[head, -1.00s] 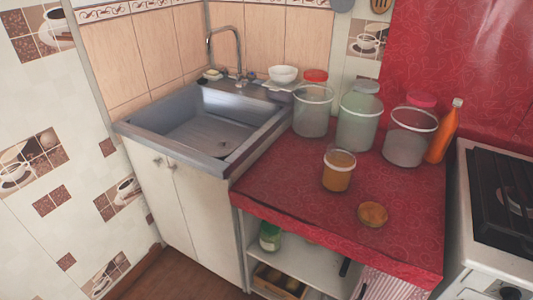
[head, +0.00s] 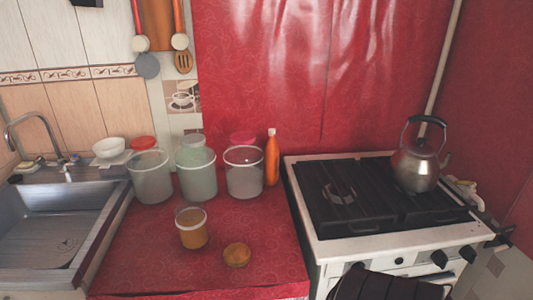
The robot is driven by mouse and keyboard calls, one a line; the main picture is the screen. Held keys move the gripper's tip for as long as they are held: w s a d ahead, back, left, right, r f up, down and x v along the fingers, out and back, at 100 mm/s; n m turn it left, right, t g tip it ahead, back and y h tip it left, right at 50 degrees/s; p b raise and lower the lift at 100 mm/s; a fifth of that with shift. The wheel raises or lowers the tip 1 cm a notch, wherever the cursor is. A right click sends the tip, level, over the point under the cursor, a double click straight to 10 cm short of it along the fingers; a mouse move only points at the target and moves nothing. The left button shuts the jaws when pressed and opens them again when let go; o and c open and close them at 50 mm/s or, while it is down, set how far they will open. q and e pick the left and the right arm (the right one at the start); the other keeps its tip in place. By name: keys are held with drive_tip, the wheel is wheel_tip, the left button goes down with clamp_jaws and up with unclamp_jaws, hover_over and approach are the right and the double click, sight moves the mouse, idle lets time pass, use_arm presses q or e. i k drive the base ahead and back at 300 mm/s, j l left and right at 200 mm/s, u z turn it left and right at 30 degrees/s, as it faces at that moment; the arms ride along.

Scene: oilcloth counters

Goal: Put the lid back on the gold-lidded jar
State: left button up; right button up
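The jar (head: 192,231) with amber contents stands upright and open on the red counter. A round gold-brown lid (head: 237,255) lies flat on the counter to the right of the jar and nearer the front edge. Jar and lid are apart, with a small gap of bare oilcloth between them. Neither of my grippers is in view.
Three larger open containers (head: 151,178), (head: 197,175), (head: 244,173) stand behind the jar, with red and grey-green lids behind them. An orange bottle (head: 271,158) stands beside them. The sink (head: 50,230) is left; the stove (head: 330,235) with a kettle (head: 416,167) is right.

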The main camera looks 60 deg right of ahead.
sight(189, 214)
drive_tip(key=z, duration=1.85)
